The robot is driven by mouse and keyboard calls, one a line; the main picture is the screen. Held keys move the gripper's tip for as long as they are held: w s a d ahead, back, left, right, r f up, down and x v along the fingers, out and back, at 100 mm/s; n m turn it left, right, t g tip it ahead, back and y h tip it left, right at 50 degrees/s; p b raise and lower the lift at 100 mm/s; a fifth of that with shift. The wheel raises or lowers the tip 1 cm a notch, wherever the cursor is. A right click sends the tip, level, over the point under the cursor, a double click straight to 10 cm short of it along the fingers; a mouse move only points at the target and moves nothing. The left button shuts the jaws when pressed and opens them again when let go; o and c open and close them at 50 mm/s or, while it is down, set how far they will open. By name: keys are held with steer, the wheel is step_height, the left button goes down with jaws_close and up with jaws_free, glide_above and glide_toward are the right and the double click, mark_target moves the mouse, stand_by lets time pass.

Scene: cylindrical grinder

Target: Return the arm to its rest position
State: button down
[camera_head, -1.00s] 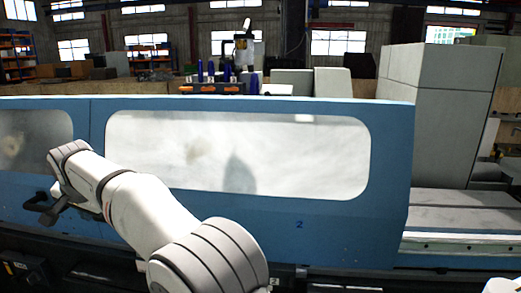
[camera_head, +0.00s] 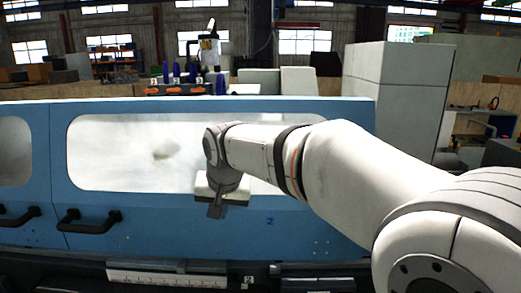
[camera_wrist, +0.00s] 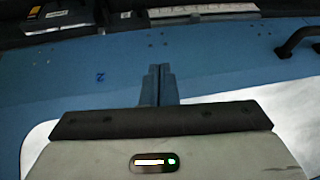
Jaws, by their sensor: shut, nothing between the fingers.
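My arm reaches in from the right in the head view and lies across the blue front of the grinder (camera_head: 150,235). My gripper (camera_head: 216,212) hangs down in front of the lower edge of the large window (camera_head: 130,150). In the wrist view my gripper (camera_wrist: 160,70) has its two fingers together with nothing between them. The blue panel (camera_wrist: 220,70) fills the space beyond the fingers there. The fingers appear clear of the panel, though the exact gap is hard to judge.
Two black door handles (camera_head: 90,220) (camera_head: 18,215) stick out at the left; one handle (camera_wrist: 298,40) shows in the wrist view. Blue bottles (camera_head: 177,72) stand behind the grinder. A tall grey cabinet (camera_head: 400,85) rises at the right. A ledge (camera_head: 165,278) runs along the bottom.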

steer(key=s+d+f+h, duration=0.1)
steer(key=s+d+f, duration=0.1)
steer(key=s+d, duration=0.45)
steer(key=s+d+f, duration=0.2)
steer(key=s+d, duration=0.1)
steer(key=d, duration=0.7)
steer(key=s+d+f+g, duration=0.1)
steer(key=s+d+f, duration=0.6)
steer(key=s, duration=0.4)
steer(key=shift+s+d+g+h, duration=0.3)
steer(key=shift+s+d+h, duration=0.05)
steer(key=shift+s+h, duration=0.05)
steer(key=shift+s+f, duration=0.1)
steer(key=shift+f, duration=0.05)
